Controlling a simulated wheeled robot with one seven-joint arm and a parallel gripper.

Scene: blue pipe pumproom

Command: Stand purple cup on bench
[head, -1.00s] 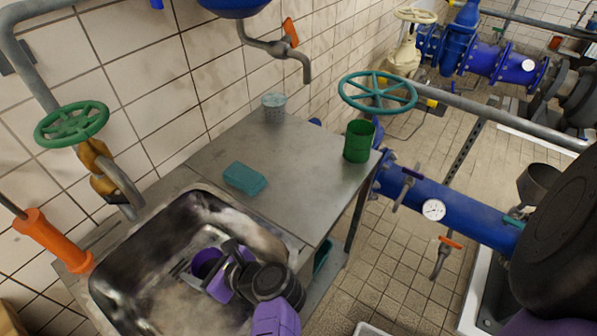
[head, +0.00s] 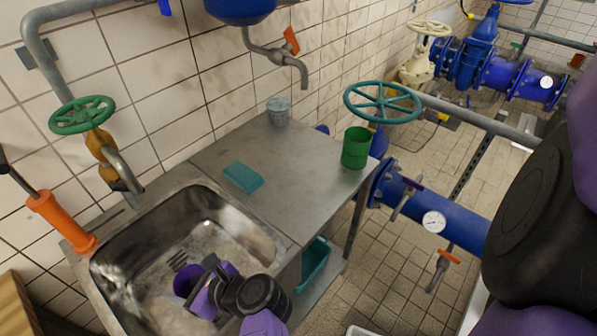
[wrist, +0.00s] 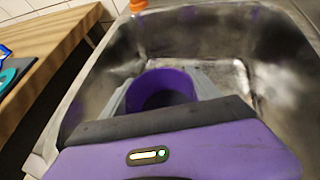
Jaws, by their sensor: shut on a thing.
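The purple cup (head: 186,282) is in my gripper (head: 200,286), over the sink basin in the head view. In the wrist view the cup (wrist: 162,88) shows its round open mouth between the two grey fingers (wrist: 165,95). The fingers are shut on its sides. Its lower part is hidden by my wrist, and I cannot tell whether it touches the basin floor. The bench (head: 283,185) is the steel top joined to the sink's right side. My gripper is to the left of and nearer than the bench.
The metal sink (head: 240,222) surrounds the cup. On the bench are a teal sponge (head: 243,177), a grey perforated cup (head: 278,112) at the back and a green cup (head: 356,148) at the right edge. The bench's middle is clear. A tap (head: 285,62) overhangs the back.

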